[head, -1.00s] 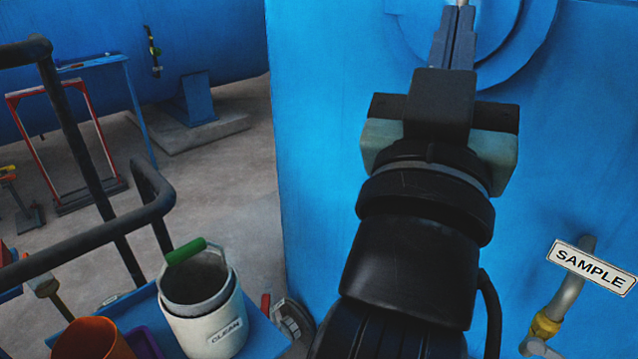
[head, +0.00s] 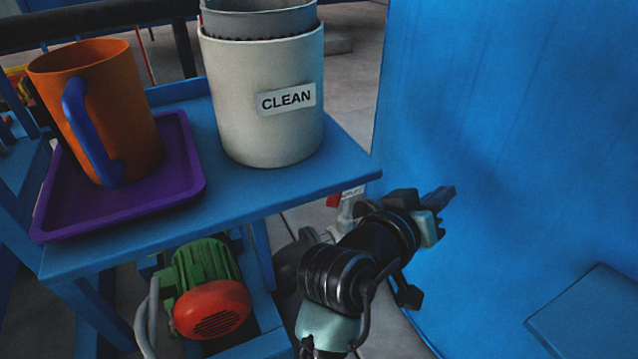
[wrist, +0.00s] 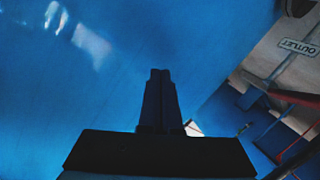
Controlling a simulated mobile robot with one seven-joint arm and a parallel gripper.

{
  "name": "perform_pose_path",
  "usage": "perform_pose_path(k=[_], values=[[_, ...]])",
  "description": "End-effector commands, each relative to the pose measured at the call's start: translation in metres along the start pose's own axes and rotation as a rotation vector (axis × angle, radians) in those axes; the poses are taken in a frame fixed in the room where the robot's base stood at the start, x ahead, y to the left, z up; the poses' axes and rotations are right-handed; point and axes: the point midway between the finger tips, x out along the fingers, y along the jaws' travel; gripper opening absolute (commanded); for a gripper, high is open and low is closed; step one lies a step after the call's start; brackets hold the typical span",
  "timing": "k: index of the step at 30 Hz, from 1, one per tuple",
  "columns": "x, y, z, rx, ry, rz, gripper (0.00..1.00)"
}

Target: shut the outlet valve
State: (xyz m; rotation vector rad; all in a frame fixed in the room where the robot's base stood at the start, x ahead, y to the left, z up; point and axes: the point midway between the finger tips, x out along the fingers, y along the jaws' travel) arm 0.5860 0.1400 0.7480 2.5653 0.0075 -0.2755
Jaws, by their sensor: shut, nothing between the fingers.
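An "OUTLET" sign (wrist: 299,47) shows upside down at the right of the wrist view. In the head view, a small red part (head: 333,201) and a white tag (head: 352,193) show just under the cart's right corner, above pale pipework; the tag's text is too small to read. I cannot tell whether the red part is the valve's handle, and the lever's position is unclear. My gripper (head: 442,197) is shut and empty, to the right of the tag and close to the blue wall. Its closed fingers (wrist: 160,76) also show in the wrist view. My wrist hides part of the pipework.
The blue cart (head: 345,150) carries a white "CLEAN" pot (head: 265,125) and an orange mug (head: 125,120) on a purple tray (head: 120,210). A green motor with a red end (head: 212,310) sits below. The blue wall (head: 500,120) fills the right side.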

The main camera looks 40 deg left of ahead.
Motion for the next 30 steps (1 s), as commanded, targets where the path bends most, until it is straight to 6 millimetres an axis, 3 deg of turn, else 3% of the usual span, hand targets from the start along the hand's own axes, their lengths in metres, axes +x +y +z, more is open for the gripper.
perform_pose_path(k=[1, 6, 9, 13, 17, 20, 23, 30], values=[[-0.002, -0.044, 0.018, -0.102, -0.008, -0.022, 0.00], [-0.036, -0.134, 0.007, -0.473, 0.072, -0.019, 0.00], [-0.063, -0.182, 0.004, -0.676, 0.152, -0.007, 0.00], [-0.098, -0.231, 0.001, -0.883, 0.262, 0.015, 0.00], [-0.119, -0.256, 0.000, -0.994, 0.334, 0.035, 0.00], [-0.120, -0.263, -0.001, -1.022, 0.352, 0.043, 0.00], [-0.109, -0.264, -0.005, -1.021, 0.352, 0.047, 0.00], [-0.062, -0.271, -0.018, -1.018, 0.351, 0.046, 0.00]])
